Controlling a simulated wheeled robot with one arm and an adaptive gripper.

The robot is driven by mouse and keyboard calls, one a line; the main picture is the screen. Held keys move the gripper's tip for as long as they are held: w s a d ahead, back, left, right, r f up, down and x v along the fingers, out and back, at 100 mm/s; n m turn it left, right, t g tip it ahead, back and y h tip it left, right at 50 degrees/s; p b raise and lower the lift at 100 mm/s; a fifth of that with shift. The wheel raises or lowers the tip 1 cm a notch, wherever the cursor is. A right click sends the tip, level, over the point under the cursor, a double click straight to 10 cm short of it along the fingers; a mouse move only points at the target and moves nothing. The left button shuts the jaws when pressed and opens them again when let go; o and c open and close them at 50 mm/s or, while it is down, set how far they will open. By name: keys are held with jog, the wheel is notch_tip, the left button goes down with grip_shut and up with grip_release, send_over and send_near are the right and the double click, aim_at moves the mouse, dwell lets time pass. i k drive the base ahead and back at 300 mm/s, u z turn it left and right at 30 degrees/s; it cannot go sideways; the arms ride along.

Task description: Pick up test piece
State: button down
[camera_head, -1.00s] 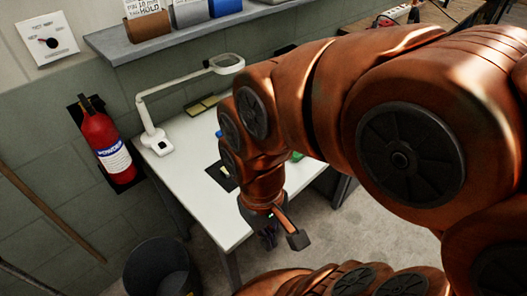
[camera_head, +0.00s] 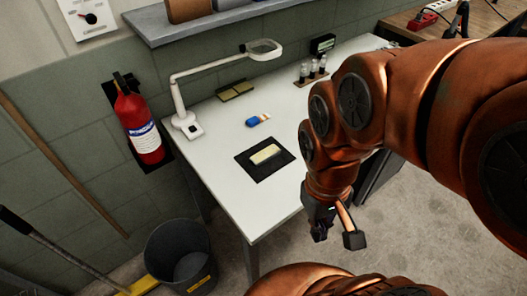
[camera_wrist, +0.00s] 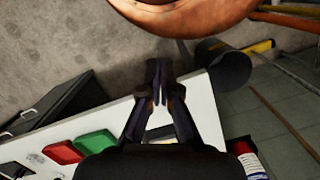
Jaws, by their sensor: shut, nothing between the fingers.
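The likely test piece, a small cream-yellow block (camera_head: 265,154), lies flat on a black mat (camera_head: 247,169) on the white table (camera_head: 222,180). My gripper (camera_head: 320,236) points down beside the table's front edge, to the right of and nearer than the mat, apart from the piece. In the wrist view my gripper (camera_wrist: 156,72) has its fingers together and empty, with the floor and the white table edge behind it.
A magnifier lamp (camera_head: 179,97), a blue item (camera_head: 252,122) and a vial rack (camera_head: 312,75) stand on the table. A red tray (camera_wrist: 63,152) and a green tray (camera_wrist: 96,142) show in the wrist view. A bucket (camera_head: 180,255) and fire extinguisher (camera_head: 138,125) are left.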

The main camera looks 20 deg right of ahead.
aim_at(258, 160)
jog(key=u, duration=3.3)
jog(key=k, duration=1.3)
jog(key=z, duration=1.25)
